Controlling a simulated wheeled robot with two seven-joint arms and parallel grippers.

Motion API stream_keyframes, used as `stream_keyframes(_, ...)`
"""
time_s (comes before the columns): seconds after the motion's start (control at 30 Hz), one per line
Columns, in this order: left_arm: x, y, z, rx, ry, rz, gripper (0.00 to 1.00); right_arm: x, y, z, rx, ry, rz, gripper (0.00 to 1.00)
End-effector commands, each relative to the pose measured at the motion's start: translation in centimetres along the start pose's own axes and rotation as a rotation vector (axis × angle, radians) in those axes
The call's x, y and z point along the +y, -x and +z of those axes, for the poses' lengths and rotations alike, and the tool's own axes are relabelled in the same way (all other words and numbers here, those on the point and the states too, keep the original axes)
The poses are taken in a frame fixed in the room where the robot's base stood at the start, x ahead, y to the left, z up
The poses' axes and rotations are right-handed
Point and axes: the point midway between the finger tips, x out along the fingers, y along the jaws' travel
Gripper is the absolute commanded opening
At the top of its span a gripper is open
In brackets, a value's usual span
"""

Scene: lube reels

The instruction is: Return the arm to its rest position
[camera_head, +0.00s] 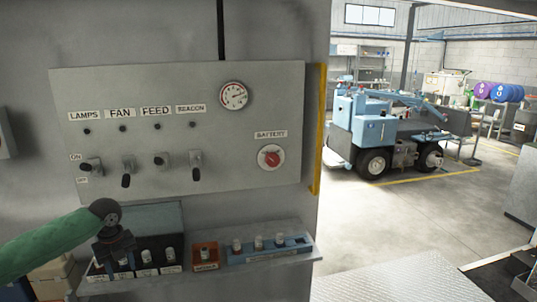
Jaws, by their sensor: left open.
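My left arm (45,245), in a green sleeve, comes in from the lower left. My left gripper (118,258) is dark and open, with nothing seen in it. It hangs in front of the dark tray (155,221) on the shelf, below the switch panel (225,125); whether it touches anything there I cannot tell. The panel has the LAMPS switch (92,167), FAN switch (127,172), FEED switch (161,160) and BEACON switch (196,168). The FAN and BEACON levers point down. My right gripper is not in view.
A red battery knob (270,157) and a gauge (234,95) are on the panel. The shelf carries an orange block (206,257) and a blue tray (270,248) with small fittings. Boxes (50,275) lie below. A blue vehicle (385,130) stands beyond open floor (420,210).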

Motion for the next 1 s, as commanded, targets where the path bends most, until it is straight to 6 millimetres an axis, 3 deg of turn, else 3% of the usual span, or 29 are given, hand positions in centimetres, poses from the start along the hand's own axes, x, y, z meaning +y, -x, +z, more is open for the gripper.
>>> stream_keyframes(0.27,-0.6,0.5,2.2,-0.144,0.424,-0.053,0.48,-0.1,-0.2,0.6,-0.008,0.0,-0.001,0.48)
stream_keyframes(0.47,-2.0,3.9,4.9,-0.294,0.763,-0.21,0.48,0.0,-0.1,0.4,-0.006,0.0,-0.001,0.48)
stream_keyframes(0.6,-4.8,7.5,5.7,-0.357,0.957,-0.382,0.48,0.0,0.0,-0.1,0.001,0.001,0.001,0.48)
stream_keyframes(0.8,-10.0,10.0,4.2,-0.35,1.196,-0.645,0.48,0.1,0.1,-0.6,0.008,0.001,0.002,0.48)
stream_keyframes(1.0,-14.1,8.7,0.6,-0.252,1.385,-0.837,0.48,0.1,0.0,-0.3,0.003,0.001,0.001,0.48)
